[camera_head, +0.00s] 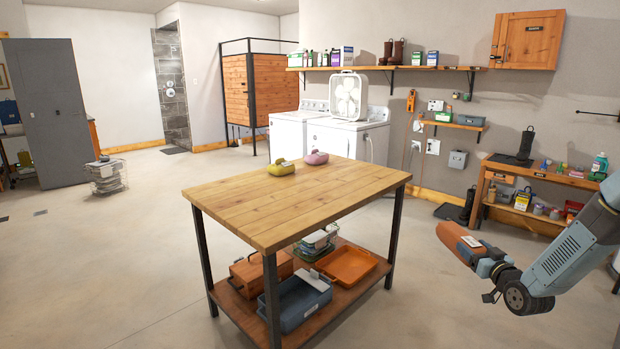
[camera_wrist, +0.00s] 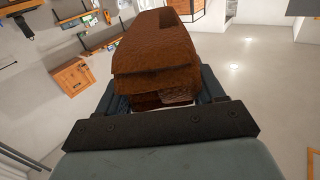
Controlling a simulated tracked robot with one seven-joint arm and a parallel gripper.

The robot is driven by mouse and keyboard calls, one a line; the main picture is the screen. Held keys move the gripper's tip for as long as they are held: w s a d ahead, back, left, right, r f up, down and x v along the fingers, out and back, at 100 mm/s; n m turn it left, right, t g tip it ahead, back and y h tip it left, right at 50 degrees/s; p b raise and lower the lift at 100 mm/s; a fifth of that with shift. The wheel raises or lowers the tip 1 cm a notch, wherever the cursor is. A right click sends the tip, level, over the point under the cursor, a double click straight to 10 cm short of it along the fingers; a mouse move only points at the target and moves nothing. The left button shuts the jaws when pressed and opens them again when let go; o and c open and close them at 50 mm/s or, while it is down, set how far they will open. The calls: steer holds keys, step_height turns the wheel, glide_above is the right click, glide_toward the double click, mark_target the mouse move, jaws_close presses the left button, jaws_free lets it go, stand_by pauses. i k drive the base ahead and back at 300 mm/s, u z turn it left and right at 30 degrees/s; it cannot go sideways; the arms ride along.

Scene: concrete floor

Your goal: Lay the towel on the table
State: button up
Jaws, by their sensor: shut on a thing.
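The towel (camera_head: 452,236) is a folded orange-brown cloth at the end of my arm, at the right of the head view. My gripper (camera_head: 474,252) is shut on it and holds it in the air, to the right of the table and apart from it. In the wrist view the brown towel (camera_wrist: 158,60) fills the space between the fingers of my gripper (camera_wrist: 160,98) and hides the fingertips. The wooden table (camera_head: 250,205) stands in the middle of the head view, with dark metal legs and a lower shelf.
A yellow item (camera_head: 281,169) and a pink item (camera_head: 316,158) lie at the table's back edge; the rest of its top is clear. The lower shelf holds a blue bin (camera_head: 300,300) and an orange tray (camera_head: 346,266). A workbench (camera_head: 540,173) stands at the right wall.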

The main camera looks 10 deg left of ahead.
mark_target(308, 204)
steer(key=u, duration=0.15)
steer(key=i, duration=0.85)
steer(key=u, duration=0.85)
